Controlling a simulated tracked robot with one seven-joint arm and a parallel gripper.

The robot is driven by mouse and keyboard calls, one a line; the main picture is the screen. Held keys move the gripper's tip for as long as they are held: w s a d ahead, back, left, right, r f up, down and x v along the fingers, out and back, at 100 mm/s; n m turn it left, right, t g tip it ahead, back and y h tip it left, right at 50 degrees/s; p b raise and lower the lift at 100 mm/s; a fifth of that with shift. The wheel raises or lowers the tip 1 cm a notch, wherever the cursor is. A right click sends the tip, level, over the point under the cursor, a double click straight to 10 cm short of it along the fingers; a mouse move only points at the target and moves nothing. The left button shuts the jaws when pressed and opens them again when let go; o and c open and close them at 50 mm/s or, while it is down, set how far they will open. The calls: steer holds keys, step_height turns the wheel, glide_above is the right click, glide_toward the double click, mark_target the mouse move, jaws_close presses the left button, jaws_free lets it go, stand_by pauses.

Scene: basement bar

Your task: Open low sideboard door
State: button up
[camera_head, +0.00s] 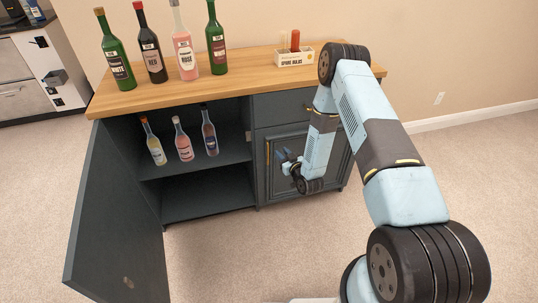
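The low sideboard (240,87) is dark grey with a light wood top. Its left door (112,225) is swung wide open toward the front left and shows two inner shelf levels. Its right door (330,168) is shut, with a drawer front (278,107) above it. My gripper (284,158) is in front of the right door, near that door's left side. It is small and dark here, and I cannot tell whether its fingers are apart or whether it touches the door.
Several bottles (187,55) stand on the top's left half, with a small white box (294,59) to the right. Three small bottles (183,143) stand on the inner shelf. A grey cabinet unit (40,75) is at the far left. Carpet (235,260) in front is clear.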

steer(key=s+f+t, duration=0.1)
steer(key=s+f, duration=0.4)
steer(key=f, duration=0.2)
glide_above(268, 165)
steer(key=shift+w+r+m, duration=0.1)
steer(key=shift+w+m, duration=0.3)
steer(key=shift+w, duration=0.05)
jaws_close()
stand_by(0.4)
